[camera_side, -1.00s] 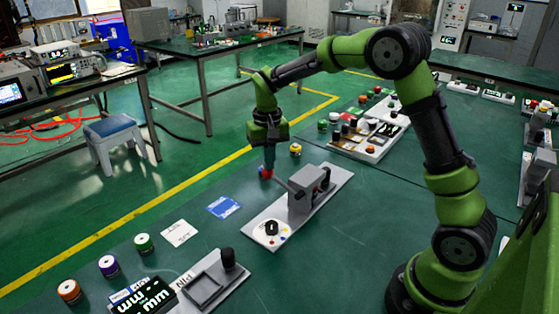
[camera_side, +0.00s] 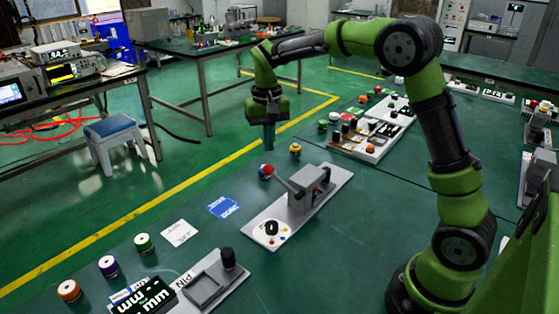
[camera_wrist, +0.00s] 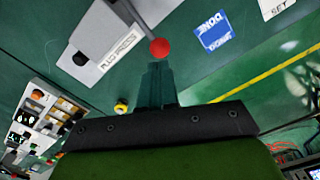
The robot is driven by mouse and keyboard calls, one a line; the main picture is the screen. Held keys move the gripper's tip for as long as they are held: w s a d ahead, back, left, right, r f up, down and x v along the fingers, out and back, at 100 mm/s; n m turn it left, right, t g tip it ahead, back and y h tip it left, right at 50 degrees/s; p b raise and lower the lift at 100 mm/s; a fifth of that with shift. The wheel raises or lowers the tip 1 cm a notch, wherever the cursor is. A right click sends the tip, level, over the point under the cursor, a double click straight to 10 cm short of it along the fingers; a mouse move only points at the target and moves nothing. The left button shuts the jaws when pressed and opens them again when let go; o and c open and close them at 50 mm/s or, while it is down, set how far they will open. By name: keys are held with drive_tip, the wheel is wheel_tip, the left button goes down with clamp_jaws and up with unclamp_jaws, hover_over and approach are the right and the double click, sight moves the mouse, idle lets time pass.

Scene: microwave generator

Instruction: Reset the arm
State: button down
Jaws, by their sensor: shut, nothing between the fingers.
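My gripper (camera_side: 269,137) is shut and empty. It points down above the far edge of the green table, just behind the red-tipped lever, and is apart from it. In the wrist view its fingers (camera_wrist: 155,84) are together, with the red ball (camera_wrist: 160,48) ahead of their tips. The red ball (camera_side: 266,171) sits on the end of a lever of the grey device (camera_side: 305,190), which is on a light base plate (camera_side: 262,232).
A yellow-topped knob (camera_side: 295,150) stands right of my gripper. A blue card (camera_side: 223,207) and a white card (camera_side: 179,233) lie on the table. A panel of several buttons (camera_side: 372,135) lies behind. Several round knobs, including a green one (camera_side: 144,243), line the front left.

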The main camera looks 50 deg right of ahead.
drive_tip(key=shift+w, duration=0.1)
drive_tip(key=shift+s+a+f, duration=0.3)
drive_tip(key=shift+s+f, duration=0.25)
drive_tip(key=shift+s, duration=0.25)
drive_tip(key=s+a+r+t, duration=0.2)
drive_tip(key=s, duration=0.5)
drive_tip(key=s+a+r+n+t+y, duration=0.1)
drive_tip(key=s+a+r+t, duration=0.1)
drive_tip(key=s, duration=0.5)
drive_tip(key=s+a+r+n+t+y, duration=0.1)
drive_tip(key=s+a+r+t, duration=0.2)
drive_tip(key=s, duration=0.4)
drive_tip(key=shift+r, duration=0.35)
